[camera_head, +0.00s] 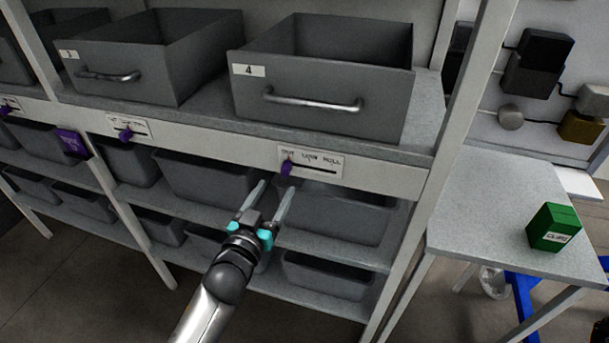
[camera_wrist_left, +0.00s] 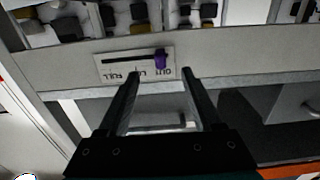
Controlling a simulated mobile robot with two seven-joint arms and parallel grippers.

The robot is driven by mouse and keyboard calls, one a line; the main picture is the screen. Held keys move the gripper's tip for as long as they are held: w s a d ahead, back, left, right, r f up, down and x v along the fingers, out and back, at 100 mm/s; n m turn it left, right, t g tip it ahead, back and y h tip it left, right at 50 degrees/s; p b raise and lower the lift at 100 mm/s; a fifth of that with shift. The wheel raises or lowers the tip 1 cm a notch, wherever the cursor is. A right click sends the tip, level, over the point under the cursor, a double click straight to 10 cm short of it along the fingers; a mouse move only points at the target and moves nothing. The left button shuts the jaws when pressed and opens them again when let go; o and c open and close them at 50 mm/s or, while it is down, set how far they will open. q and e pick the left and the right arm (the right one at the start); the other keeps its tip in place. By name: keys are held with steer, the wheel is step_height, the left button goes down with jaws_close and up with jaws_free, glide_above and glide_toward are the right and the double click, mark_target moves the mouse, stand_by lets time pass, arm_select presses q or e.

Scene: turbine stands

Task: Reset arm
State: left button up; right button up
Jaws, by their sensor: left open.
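My left gripper (camera_head: 275,187) is open and empty, in front of the shelf rail below the grey drawer labelled 4 (camera_head: 325,97). A purple slider (camera_head: 287,167) sits at the left, OUT end of a white label plate (camera_head: 318,162) on that rail. In the left wrist view the plate appears upside down. The slider (camera_wrist_left: 160,58) shows there just beyond the gap between the open fingers (camera_wrist_left: 160,72). I cannot tell whether a fingertip touches it. My right gripper is not in view.
Another grey drawer (camera_head: 140,58) stands to the left, with its own purple slider (camera_head: 126,134) below. Grey bins (camera_head: 335,216) fill the lower shelves. A green box (camera_head: 553,227) sits on the side table (camera_head: 490,215) at right. A shelf post (camera_head: 455,110) stands between.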

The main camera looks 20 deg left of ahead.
arm_select(q)
steer(key=shift+s, duration=0.2)
stand_by(0.3)
steer(key=s+f+g+b, duration=0.3)
steer(key=s+f, duration=0.1)
steer(key=f, duration=0.9)
steer(key=s+d+f+g+b, duration=0.1)
steer(key=s+f+g+b, duration=0.3)
steer(key=f, duration=0.9)
steer(key=s+f+g+b, duration=0.15)
steer(key=s+f, duration=0.35)
steer(key=f, duration=0.8)
steer(key=s+f+m+g+b, duration=0.1)
steer(key=s+f+g+b, duration=0.3)
steer(key=s+f, duration=0.7)
steer(key=s+f+m+g+b, duration=0.1)
steer(key=s+f+g+b, duration=0.3)
steer(key=s+f, duration=0.7)
steer(key=s, duration=0.8)
steer(key=shift+s+a+f+y+b, duration=0.2)
steer(key=shift+f+y+b, duration=0.1)
steer(key=shift+f, duration=0.1)
steer(key=shift+g, duration=0.25)
